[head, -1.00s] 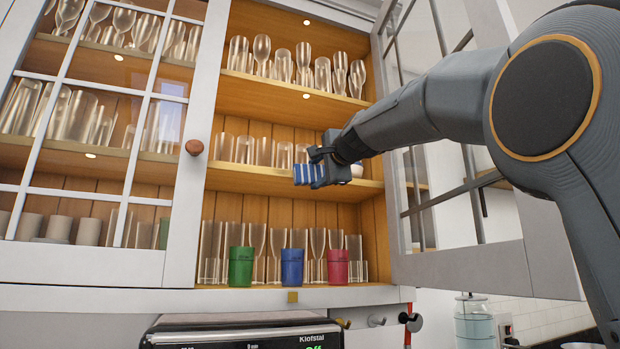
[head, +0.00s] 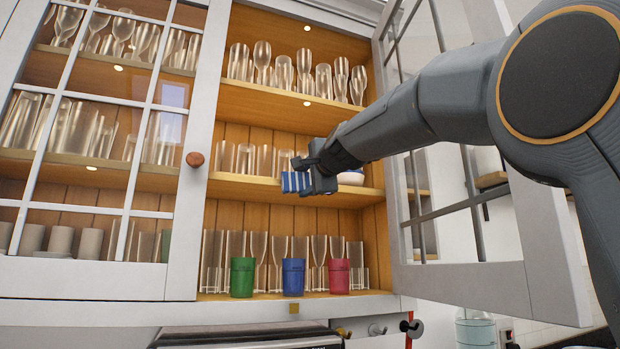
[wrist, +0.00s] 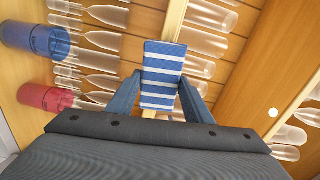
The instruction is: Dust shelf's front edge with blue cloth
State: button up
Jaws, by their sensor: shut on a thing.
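The blue cloth (head: 292,182), striped with white, is held in my gripper (head: 308,176), whose jaws are shut on it. It also shows between the two fingers in the wrist view (wrist: 162,70). The shelf's front edge (head: 238,180) is the pale wooden strip of the middle shelf in the open cabinet. The cloth is in front of this edge, right of its middle, and hides part of it. I cannot tell whether the cloth touches the edge. In the wrist view a pale strip (wrist: 174,18) runs behind the cloth.
Several glasses (head: 245,158) stand on the shelf, with a white bowl (head: 351,178) behind my gripper. Below are green (head: 243,277), blue (head: 293,277) and red (head: 339,276) cups. The open glazed door (head: 480,270) stands at right; the closed door (head: 90,170) is at left.

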aim_at(286, 179)
jog(key=shift+s+a+p, duration=0.25)
jog(key=shift+a+p, duration=0.55)
jog(key=shift+p, duration=0.15)
jog(key=shift+s+a+p, duration=0.25)
jog(key=shift+a+p, duration=0.6)
jog(key=shift+p, duration=0.15)
jog(key=shift+s+a+p, duration=0.25)
jog(key=shift+a+p, duration=0.55)
jog(key=shift+p, duration=0.15)
jog(key=a+p, duration=0.1)
jog(key=p, duration=0.1)
jog(key=a+p, duration=0.1)
jog(key=shift+s+a+p, duration=0.15)
jog(key=shift+s+p, duration=0.2)
jog(key=shift+s+f, duration=0.1)
jog(key=shift+b+v, duration=0.3)
jog(key=shift+v, duration=2.65)
jog(key=shift+v, duration=1.5)
